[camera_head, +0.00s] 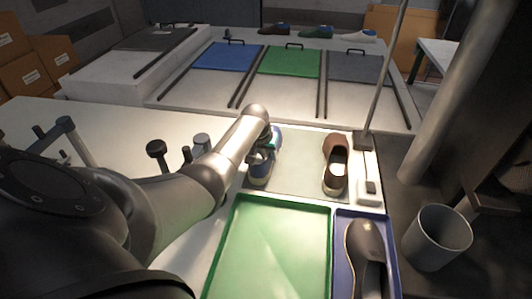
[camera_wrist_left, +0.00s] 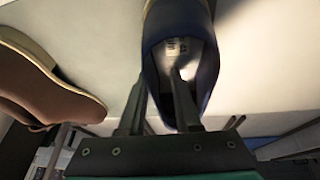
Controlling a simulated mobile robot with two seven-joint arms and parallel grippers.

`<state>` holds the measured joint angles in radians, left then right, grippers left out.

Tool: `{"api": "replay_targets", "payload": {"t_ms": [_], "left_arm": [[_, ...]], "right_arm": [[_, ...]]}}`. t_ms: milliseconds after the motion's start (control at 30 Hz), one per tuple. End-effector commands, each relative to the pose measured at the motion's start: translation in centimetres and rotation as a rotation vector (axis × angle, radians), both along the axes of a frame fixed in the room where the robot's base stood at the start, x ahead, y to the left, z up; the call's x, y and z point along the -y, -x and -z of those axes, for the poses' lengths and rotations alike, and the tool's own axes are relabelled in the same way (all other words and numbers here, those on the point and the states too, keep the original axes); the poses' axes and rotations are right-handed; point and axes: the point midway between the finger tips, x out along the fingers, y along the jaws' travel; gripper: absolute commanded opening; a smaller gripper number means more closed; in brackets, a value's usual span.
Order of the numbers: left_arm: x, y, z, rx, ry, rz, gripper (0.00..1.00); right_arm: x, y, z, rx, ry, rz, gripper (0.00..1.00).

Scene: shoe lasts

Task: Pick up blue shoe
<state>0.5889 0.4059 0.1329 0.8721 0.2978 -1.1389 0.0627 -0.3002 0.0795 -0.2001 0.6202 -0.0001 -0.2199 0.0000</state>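The blue shoe (camera_head: 261,172) stands on the pale board in the head view, partly hidden by my left arm and gripper. It also shows in the left wrist view (camera_wrist_left: 178,22), with its opening facing the camera and a label inside. My left gripper (camera_head: 263,152) is at the shoe. In the left wrist view its fingers (camera_wrist_left: 158,84) are apart: one appears to be outside the shoe's left side, the other over or in its opening. I cannot tell whether they touch the shoe. My right gripper is out of view.
A brown shoe (camera_head: 328,147) stands to the right on the same board. A green tray (camera_head: 228,246) and a blue tray (camera_head: 392,240) holding a dark shoe last (camera_head: 365,245) are in front. A grey bin (camera_head: 436,240) is at right. Grey-topped knobs stand left of my forearm.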

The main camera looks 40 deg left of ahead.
Motion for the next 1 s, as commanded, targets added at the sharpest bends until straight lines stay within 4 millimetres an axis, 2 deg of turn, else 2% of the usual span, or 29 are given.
{"api": "replay_targets", "payload": {"t_ms": [233,533,1000], "left_arm": [[-0.04,-0.07,-0.04,0.001,0.0,0.0,0.32],[-0.02,-0.06,-0.03,0.001,0.0,0.0,0.0],[0.01,-0.05,0.01,0.0,0.0,0.0,0.0]], "right_arm": [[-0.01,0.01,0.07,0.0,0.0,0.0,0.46],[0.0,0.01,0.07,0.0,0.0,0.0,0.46],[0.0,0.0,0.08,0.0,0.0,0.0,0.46]]}}
